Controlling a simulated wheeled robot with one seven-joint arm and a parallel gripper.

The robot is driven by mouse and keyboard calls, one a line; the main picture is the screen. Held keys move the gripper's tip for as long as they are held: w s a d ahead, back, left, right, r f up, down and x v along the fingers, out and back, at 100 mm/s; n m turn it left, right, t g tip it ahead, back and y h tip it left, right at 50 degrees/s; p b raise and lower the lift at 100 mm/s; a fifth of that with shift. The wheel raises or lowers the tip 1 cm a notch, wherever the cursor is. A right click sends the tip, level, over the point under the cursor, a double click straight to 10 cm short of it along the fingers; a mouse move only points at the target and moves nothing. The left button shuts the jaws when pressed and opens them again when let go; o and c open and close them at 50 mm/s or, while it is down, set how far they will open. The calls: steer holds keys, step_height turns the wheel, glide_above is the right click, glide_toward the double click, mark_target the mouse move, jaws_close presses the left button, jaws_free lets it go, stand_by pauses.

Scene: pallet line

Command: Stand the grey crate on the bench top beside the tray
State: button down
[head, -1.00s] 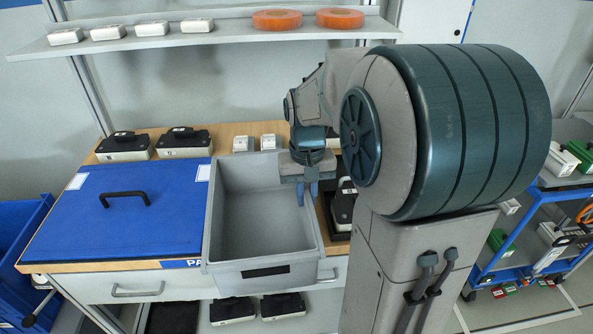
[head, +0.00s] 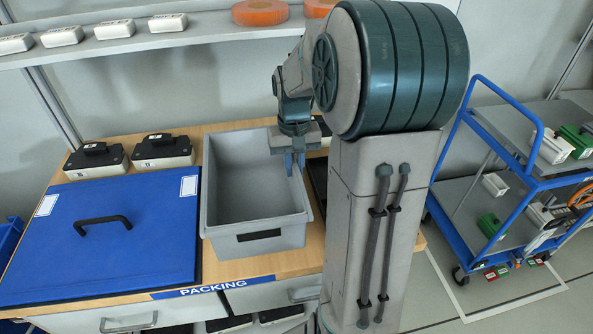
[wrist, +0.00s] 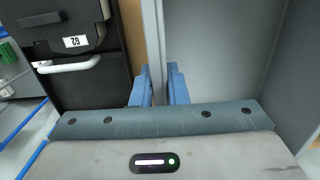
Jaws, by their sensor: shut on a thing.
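The grey crate (head: 222,244) is upright and empty over the bench top (head: 284,264), between the blue panel and a dark tray (head: 317,178). Whether its base touches the wood or hangs just above is hard to tell. My gripper (head: 295,164) is shut on the crate's right wall, one blue finger inside and one outside. In the wrist view, my gripper (wrist: 157,88) straddles that wall, with the crate's inside (wrist: 220,50) to the right. The tray is mostly hidden behind the crate and my arm.
A blue panel with a black handle (head: 103,220) covers the bench's left part. Two black-topped devices (head: 163,152) stand behind it. A shelf (head: 120,44) crosses above; a blue trolley (head: 470,215) stands right.

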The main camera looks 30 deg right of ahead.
steer(key=w+d+f+p, duration=0.1)
steer(key=w+d+f, duration=0.1)
steer(key=w+f, duration=0.2)
steer(key=shift+d+f+p, duration=0.3)
steer(key=shift+f, duration=1.05)
steer(key=c, duration=1.4)
jaws_free()
steer(key=shift+f, duration=0.1)
steer(key=shift+c, duration=0.2)
steer(key=shift+s, duration=0.1)
